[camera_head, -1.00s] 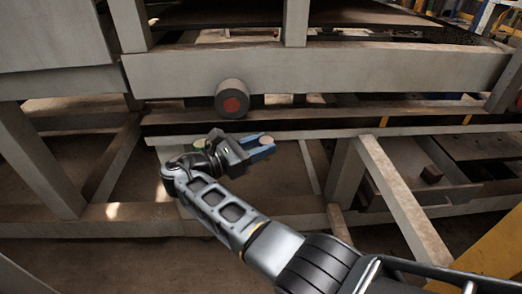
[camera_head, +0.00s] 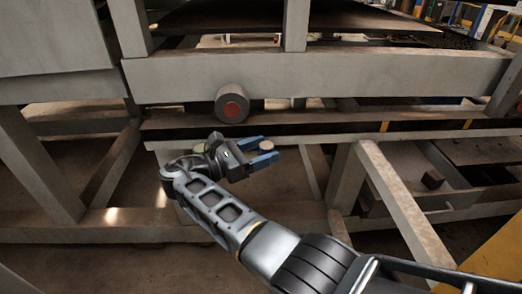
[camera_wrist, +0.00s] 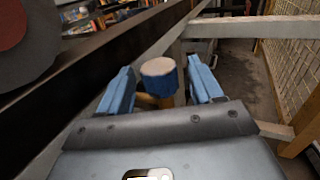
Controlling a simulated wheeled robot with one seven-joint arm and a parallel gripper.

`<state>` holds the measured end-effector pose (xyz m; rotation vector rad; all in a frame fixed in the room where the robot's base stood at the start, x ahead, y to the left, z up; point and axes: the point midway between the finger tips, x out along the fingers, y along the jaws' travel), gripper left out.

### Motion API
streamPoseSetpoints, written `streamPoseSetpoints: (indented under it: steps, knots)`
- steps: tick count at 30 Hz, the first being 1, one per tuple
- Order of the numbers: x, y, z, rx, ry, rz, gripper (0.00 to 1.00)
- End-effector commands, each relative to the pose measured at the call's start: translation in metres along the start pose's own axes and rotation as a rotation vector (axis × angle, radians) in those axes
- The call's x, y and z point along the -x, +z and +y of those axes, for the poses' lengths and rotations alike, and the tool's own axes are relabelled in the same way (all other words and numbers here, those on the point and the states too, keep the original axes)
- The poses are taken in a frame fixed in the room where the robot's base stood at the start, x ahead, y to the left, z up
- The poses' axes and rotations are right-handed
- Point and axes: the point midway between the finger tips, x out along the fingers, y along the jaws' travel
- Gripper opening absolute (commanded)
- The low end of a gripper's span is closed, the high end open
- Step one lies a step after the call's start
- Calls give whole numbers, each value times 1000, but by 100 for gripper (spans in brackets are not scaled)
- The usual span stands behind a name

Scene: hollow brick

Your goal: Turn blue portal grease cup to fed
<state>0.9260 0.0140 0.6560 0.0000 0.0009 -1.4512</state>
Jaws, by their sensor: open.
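The blue grease cup (camera_wrist: 158,82) has a round pale top and blue sides. It stands on a yellow-orange fitting (camera_wrist: 148,101) in the wrist view. In the head view the cup (camera_head: 266,146) shows mostly as its small pale top. My gripper (camera_head: 267,149) is open, with one blue finger on each side of the cup. In the wrist view a gap shows between the cup and each finger of my gripper (camera_wrist: 161,65). The cup's lower part is partly hidden, and no fed marking can be read.
A grey roller with a red end (camera_head: 232,104) juts from the beam (camera_head: 370,85) above my gripper. A long rail (camera_head: 400,129) runs just behind the cup. A slanted strut (camera_head: 400,200) stands to the right. Open floor shows below.

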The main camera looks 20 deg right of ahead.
Motion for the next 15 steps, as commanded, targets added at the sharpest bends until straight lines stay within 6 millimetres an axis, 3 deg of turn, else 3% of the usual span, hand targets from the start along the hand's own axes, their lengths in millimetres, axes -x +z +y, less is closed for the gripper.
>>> streamPoseSetpoints:
  steps: [7, 15]
  knots:
    - [10, 1, 1, 1, 3, -1, 65]
    - [54, 0, 1, 0, 2, -1, 65]
